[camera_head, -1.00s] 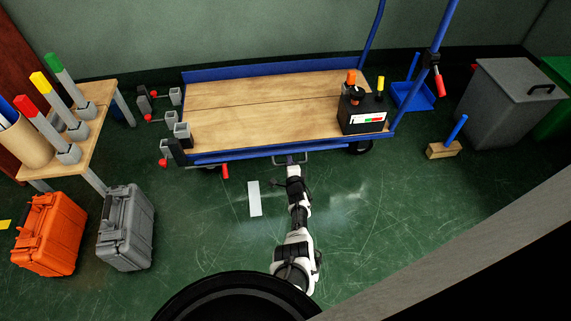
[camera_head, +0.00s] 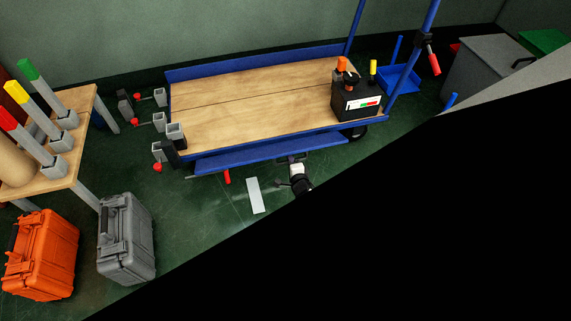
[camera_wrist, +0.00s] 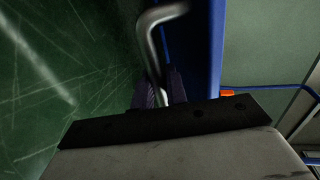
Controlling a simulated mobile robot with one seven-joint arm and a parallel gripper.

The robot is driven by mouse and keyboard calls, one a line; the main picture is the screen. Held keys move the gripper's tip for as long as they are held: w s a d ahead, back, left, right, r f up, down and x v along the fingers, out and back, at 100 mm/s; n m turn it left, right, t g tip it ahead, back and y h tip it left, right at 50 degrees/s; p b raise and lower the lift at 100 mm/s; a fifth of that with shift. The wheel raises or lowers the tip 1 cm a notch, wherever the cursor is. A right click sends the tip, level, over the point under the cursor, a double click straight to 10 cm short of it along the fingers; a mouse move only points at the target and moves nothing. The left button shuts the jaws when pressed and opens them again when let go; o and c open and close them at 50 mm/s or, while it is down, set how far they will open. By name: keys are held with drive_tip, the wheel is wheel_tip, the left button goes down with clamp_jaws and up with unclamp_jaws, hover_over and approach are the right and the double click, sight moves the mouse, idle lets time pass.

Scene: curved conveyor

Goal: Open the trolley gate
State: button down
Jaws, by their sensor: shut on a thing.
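The trolley (camera_head: 250,97) has a wooden deck with blue edges. Its gate is a long blue panel (camera_head: 250,158) along the near side, tipped outward from the deck edge, with a dark gap showing between them. A bent grey metal handle (camera_wrist: 149,38) is on the gate; in the wrist view it stands beside the blue panel (camera_wrist: 216,45). My gripper (camera_wrist: 162,90) is shut on this handle, its dark ridged fingers around the bar's lower part. In the head view my gripper (camera_head: 291,160) is small beside the gate, and most of my arm is hidden by a black area.
A black box with a gauge (camera_head: 357,103) stands on the deck's right end. A grey case (camera_head: 127,240) and an orange case (camera_head: 42,255) stand on the floor, left. A pale strip (camera_head: 255,195) lies near the gripper.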

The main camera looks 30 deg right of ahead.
drive_tip(key=shift+s+f, duration=0.1)
drive_tip(key=shift+f, duration=0.05)
idle(0.4)
drive_tip(key=c, duration=1.5)
unclamp_jaws()
drive_tip(key=shift+o, duration=0.2)
